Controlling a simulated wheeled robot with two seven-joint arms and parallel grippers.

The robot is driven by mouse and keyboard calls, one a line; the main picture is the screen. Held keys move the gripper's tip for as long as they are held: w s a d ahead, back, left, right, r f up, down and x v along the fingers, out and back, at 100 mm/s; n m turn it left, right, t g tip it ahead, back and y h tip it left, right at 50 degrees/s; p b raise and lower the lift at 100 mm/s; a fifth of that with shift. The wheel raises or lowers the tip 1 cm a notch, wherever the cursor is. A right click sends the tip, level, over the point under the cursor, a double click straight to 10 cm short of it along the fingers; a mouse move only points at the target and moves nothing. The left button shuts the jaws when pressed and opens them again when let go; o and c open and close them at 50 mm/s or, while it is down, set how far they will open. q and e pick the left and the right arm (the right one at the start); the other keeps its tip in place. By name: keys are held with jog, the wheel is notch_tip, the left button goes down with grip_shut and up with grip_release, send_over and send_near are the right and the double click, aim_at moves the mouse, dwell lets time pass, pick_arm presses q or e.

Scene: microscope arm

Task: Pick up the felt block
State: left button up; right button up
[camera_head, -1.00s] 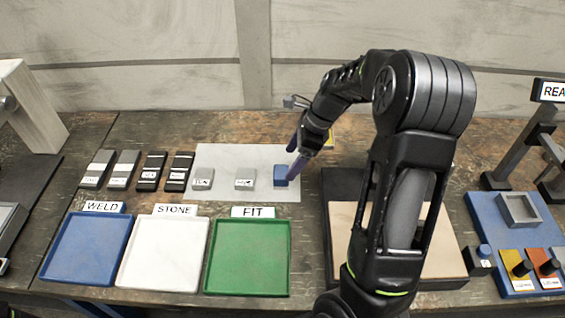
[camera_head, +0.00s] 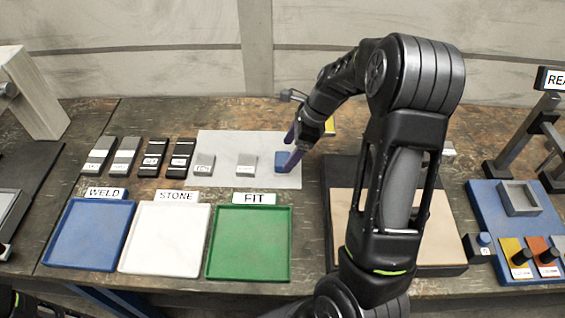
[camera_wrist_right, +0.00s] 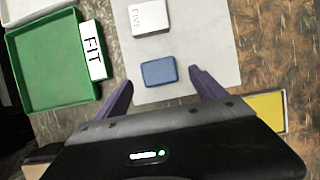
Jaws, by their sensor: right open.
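A small blue block (camera_head: 281,158), which I take as the felt block, lies on a pale sheet (camera_head: 222,143) near its right edge. A purple finger partly covers it in the head view. My right gripper (camera_head: 291,150) is open, with its purple fingers above and around the block's place. In the right wrist view, the blue block (camera_wrist_right: 158,72) lies between and just ahead of the two fingertips of the right gripper (camera_wrist_right: 161,80). No finger is seen closed on it. My left gripper is out of view.
Light grey labelled blocks (camera_head: 246,165) (camera_head: 204,165) share the sheet, with several darker blocks to the left. Blue (camera_head: 90,235), white (camera_head: 165,240) and green (camera_head: 249,243) trays stand in front. A wood-topped dark board (camera_head: 335,230) lies under my right arm. A yellow piece (camera_wrist_right: 268,108) lies right of the sheet.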

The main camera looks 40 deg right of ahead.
aim_at(284, 158)
jog(key=p+x, duration=0.1)
jog(key=x, duration=0.4)
jog(key=shift+w+a, duration=0.1)
jog(key=shift+c, duration=0.2)
jog(key=c, duration=1.4)
notch_tip(284, 158, up, 10)
jog(key=shift+b, duration=0.3)
dwell(0.5)
